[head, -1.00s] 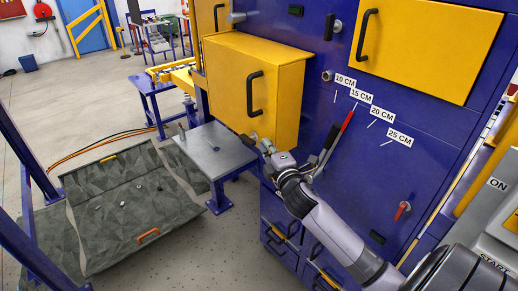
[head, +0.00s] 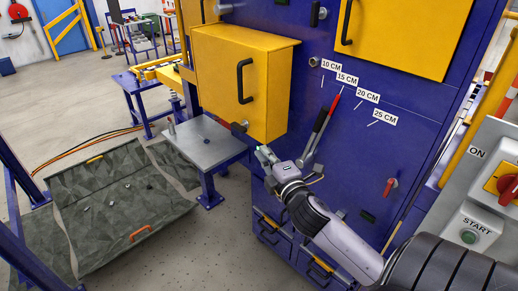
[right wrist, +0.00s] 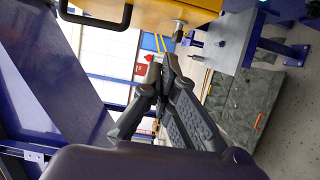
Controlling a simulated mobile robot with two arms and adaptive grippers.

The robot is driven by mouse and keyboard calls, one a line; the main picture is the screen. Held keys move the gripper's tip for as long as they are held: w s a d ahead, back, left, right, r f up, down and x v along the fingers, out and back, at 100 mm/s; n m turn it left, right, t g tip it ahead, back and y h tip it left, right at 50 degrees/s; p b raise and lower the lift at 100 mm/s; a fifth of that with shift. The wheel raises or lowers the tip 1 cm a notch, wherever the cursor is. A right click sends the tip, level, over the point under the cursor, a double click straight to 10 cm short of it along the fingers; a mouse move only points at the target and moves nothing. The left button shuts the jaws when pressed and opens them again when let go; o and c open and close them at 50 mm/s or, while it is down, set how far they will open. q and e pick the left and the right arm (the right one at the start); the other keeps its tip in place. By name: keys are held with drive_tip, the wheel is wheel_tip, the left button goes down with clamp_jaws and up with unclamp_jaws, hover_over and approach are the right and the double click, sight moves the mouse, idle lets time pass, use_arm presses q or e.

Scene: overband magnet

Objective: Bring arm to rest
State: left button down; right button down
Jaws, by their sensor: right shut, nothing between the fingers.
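My right arm reaches in from the lower right in the head view. Its gripper (head: 262,156) is in front of the blue machine, just below the yellow box (head: 245,85) with the black handle. In the right wrist view the two dark fingers (right wrist: 166,62) come together at the tips with nothing between them. The gripper is apart from the long lever (head: 318,127), which stands tilted beside it. My left gripper is not in view.
A small steel table (head: 205,143) stands left of my gripper. The blue machine (head: 350,150) is right behind it. A control panel (head: 470,190) stands at the right. A dark camouflage mat (head: 110,205) with small pieces lies on the floor at the left.

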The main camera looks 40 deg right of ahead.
drive_tip(key=s+a+f+m+g+y, duration=0.1)
drive_tip(key=s+f+m+g, duration=0.15)
drive_tip(key=f, duration=1.05)
drive_tip(key=s+f+m+g, duration=0.2)
drive_tip(key=s+f+g, duration=0.15)
drive_tip(key=f, duration=1.05)
drive_tip(key=s+a+f+m+g+y, duration=0.1)
drive_tip(key=s+f+m+g, duration=0.15)
drive_tip(key=f, duration=1.05)
drive_tip(key=s+a+f+m+g+y, duration=0.15)
drive_tip(key=s+a+f, duration=0.25)
drive_tip(key=s+f, duration=0.5)
drive_tip(key=s+a+f+m+g+y, duration=0.1)
drive_tip(key=s+a+f+g, duration=0.25)
drive_tip(key=s+f, duration=0.45)
drive_tip(key=s+a+f+m+g, duration=0.1)
drive_tip(key=s+a+f, duration=0.2)
drive_tip(key=s, duration=0.5)
drive_tip(key=s+a+f+m+g, duration=0.2)
drive_tip(key=s+a+f, duration=0.2)
drive_tip(key=s, duration=0.4)
drive_tip(key=shift+s, duration=0.35)
